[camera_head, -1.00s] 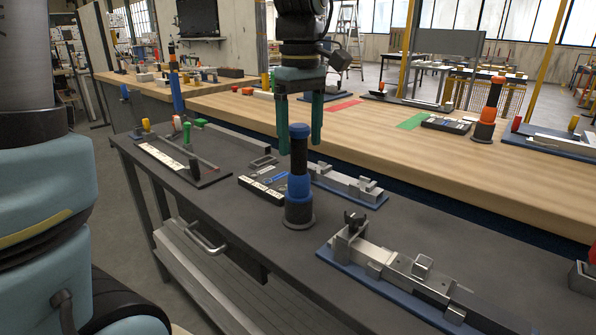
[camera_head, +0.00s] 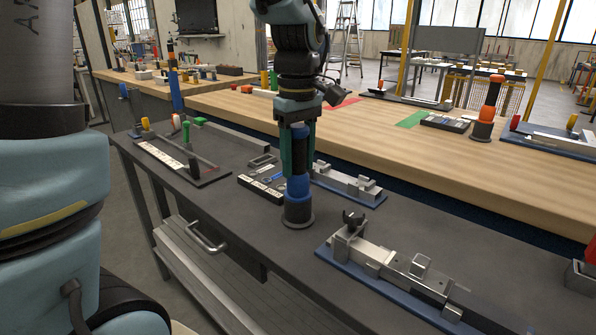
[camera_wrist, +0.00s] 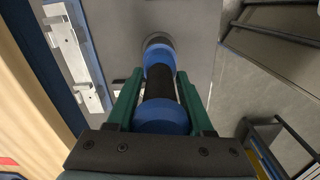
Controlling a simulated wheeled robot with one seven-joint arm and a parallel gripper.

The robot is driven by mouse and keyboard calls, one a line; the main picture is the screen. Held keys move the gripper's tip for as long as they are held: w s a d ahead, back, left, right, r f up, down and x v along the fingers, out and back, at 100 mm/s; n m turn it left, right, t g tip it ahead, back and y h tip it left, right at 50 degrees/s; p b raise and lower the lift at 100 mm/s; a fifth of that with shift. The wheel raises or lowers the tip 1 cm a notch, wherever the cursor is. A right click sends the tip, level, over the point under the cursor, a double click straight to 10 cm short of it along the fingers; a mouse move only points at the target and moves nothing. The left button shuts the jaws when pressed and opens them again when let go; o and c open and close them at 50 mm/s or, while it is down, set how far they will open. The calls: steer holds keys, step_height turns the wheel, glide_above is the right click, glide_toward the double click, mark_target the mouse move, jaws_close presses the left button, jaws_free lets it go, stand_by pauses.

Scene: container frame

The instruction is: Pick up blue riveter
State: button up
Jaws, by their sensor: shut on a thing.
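The blue riveter (camera_head: 298,188) is a blue and black upright tool on a round dark base, standing on the dark table (camera_head: 262,225) in the head view. My gripper (camera_head: 297,165) is above it, pointing down, with its green fingers on either side of the riveter's upper part. In the wrist view the riveter (camera_wrist: 160,115) lies between the two green fingers of the gripper (camera_wrist: 160,95), which are shut on it. The base appears to rest on the table. The riveter's top is partly hidden by the fingers in the head view.
A metal fixture on a blue plate (camera_head: 400,273) lies to the right, and a smaller one (camera_head: 347,184) behind. A dark box with labels (camera_head: 262,187) is close on the left. An orange riveter (camera_head: 488,108) stands on the wooden bench behind.

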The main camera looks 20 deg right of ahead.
mark_target(298, 125)
jaws_close()
step_height(298, 125, up, 10)
steer(key=shift+r, duration=0.1)
stand_by(0.5)
